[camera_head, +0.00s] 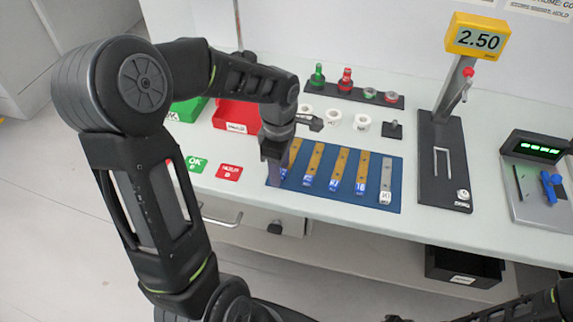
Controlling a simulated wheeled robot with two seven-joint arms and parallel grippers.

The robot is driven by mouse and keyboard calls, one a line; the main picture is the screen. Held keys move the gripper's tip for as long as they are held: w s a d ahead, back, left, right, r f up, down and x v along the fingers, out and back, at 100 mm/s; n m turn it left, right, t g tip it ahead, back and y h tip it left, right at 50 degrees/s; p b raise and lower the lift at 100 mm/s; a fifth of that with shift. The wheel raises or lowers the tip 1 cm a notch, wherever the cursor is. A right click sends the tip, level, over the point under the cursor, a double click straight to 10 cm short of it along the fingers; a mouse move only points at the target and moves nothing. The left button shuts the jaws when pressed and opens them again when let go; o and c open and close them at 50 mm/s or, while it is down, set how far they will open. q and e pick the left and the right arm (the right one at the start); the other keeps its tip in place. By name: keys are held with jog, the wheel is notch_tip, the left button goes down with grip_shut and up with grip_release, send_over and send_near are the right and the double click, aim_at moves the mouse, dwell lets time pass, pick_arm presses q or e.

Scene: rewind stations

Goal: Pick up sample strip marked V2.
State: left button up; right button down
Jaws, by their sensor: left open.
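Several sample strips lie side by side on a blue mat (325,198) on the bench. Most are tan with a blue-and-white label at the near end, such as the strips (315,160), (339,165) and (362,170); the rightmost strip (387,178) is grey with a white label. The labels are too small to read surely, so I cannot tell which strip is V2. My left gripper (274,163) is open, pointing down over the mat's left end. It partly hides the leftmost strip (295,152). I cannot tell whether it touches anything. Only part of my right arm shows at bottom right.
Red (236,115) and green (187,109) bins stand left, with green (197,164) and red (229,172) cards before them. White rolls (361,122) and a rack (350,91) stand behind the mat. A gauge stand (440,150) with a yellow display (477,38) stands right.

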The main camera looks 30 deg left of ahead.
pick_arm(q)
jog(key=shift+c, duration=0.2)
grip_shut()
dwell(0.5)
